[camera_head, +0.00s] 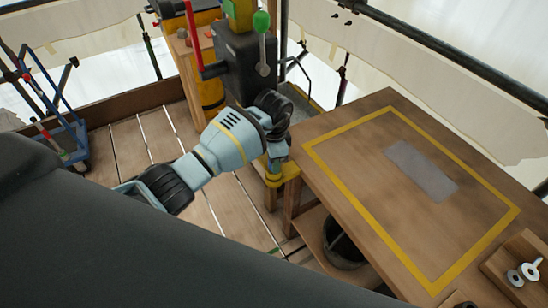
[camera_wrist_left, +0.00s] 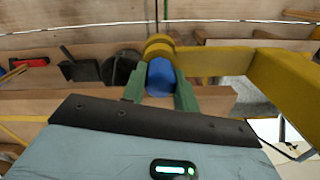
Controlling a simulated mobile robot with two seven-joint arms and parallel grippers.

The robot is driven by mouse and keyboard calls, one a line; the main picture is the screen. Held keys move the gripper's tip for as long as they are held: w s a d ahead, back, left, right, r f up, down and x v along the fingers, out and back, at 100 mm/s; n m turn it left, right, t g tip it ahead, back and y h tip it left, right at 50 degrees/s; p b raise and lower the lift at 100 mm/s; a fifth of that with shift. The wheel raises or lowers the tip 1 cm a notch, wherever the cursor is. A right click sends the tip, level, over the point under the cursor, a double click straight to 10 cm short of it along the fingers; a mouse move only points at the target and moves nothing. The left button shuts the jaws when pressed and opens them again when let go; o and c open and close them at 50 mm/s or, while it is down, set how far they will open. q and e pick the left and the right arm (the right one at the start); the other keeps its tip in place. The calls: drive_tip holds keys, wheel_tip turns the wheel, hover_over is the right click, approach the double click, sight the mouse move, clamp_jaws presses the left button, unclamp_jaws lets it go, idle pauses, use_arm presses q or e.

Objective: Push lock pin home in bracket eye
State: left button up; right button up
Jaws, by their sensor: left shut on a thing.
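The lock pin (camera_wrist_left: 160,78) shows a blue rounded end in the left wrist view; the rest of it is hidden. My left gripper (camera_wrist_left: 161,90) has its two green fingers shut on the pin, one on each side. The yellow bracket eye (camera_wrist_left: 158,43) is directly beyond the blue end. How deep the pin sits in the eye cannot be told. In the head view, my left gripper (camera_head: 277,152) points down over the yellow bracket (camera_head: 284,174) beside the table's near left corner. The pin is too small to make out there. My right gripper is not in view.
A wooden table (camera_head: 375,120) with a yellow border and a grey plate (camera_head: 421,171) stands at right. A dark bucket (camera_head: 343,246) sits on the shelf below. A dark machine with a green-knobbed lever (camera_head: 262,45) stands behind my left arm. Plank floor lies at left.

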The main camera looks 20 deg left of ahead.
use_arm(q)
drive_tip(key=shift+f, duration=0.3)
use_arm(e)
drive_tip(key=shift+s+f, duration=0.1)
use_arm(q)
drive_tip(key=o, duration=1.1)
drive_tip(key=shift+c, duration=0.2)
wheel_tip(320, 180, up, 6)
drive_tip(key=shift+r+p, duration=0.15)
drive_tip(key=shift+p, duration=0.2)
drive_tip(key=shift+r, duration=0.75)
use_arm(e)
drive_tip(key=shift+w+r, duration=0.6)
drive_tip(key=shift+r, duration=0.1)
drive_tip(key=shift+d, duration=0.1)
